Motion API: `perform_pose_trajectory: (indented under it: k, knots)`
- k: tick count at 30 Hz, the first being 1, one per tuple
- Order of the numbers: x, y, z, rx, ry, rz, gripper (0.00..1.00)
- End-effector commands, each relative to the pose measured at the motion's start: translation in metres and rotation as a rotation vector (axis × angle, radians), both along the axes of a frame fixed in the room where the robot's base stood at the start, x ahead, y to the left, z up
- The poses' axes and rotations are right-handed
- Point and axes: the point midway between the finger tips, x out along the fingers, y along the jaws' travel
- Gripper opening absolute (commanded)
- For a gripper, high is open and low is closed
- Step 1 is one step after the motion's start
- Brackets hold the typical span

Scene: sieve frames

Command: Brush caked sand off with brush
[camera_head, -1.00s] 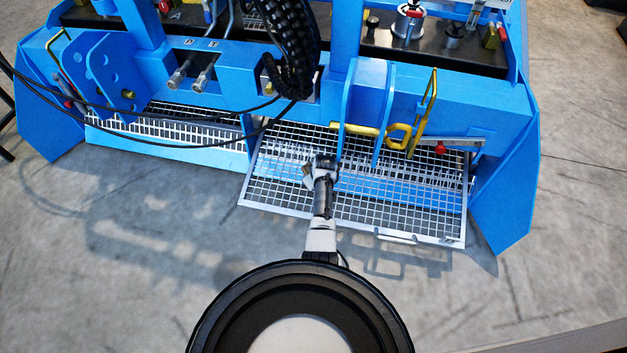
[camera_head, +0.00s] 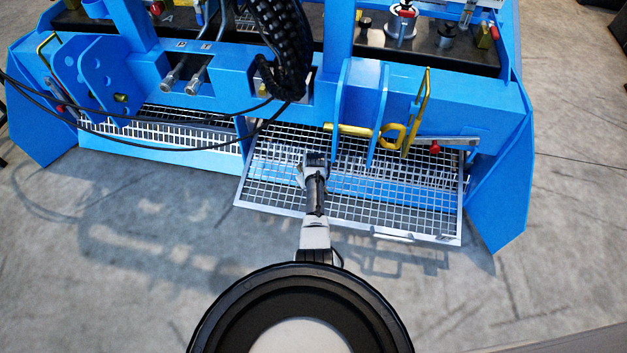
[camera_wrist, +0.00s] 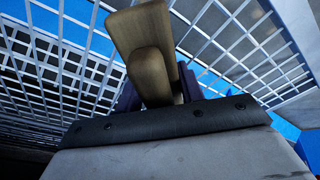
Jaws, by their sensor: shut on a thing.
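My gripper (camera_head: 314,160) is over the left part of the right sieve frame (camera_head: 400,222), a metal grid sticking out from the blue machine. In the wrist view, the gripper's dark fingers (camera_wrist: 158,98) are shut on the brush's wooden handle (camera_wrist: 143,40). The grid also fills both sides of the wrist view (camera_wrist: 235,38). The bristles are hidden, so I cannot tell whether they touch the grid. No caked sand can be made out on the grid. A second sieve frame (camera_head: 165,122) sits at the left, under the machine.
The blue machine (camera_head: 225,68) stands behind, with a yellow handle (camera_head: 392,135) and side plates (camera_head: 500,190) beside the right sieve. Black hoses (camera_head: 285,50) hang close behind my gripper. Grey floor (camera_head: 130,250) is open in front.

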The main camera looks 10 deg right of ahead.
Motion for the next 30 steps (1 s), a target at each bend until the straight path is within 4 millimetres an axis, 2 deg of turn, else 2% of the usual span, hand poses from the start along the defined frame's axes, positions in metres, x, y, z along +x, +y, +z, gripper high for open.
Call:
perform_pose_trajectory:
  k: [8,14,24,30]
  knots:
    - [0.011,0.03,0.002,0.008,-0.014,0.005,0.01]
    - [0.013,0.038,0.002,0.007,-0.014,0.011,0.01]
    - [0.021,0.063,0.004,0.007,-0.014,0.01,0.01]
    - [0.022,0.066,0.006,0.008,-0.018,0.011,0.01]
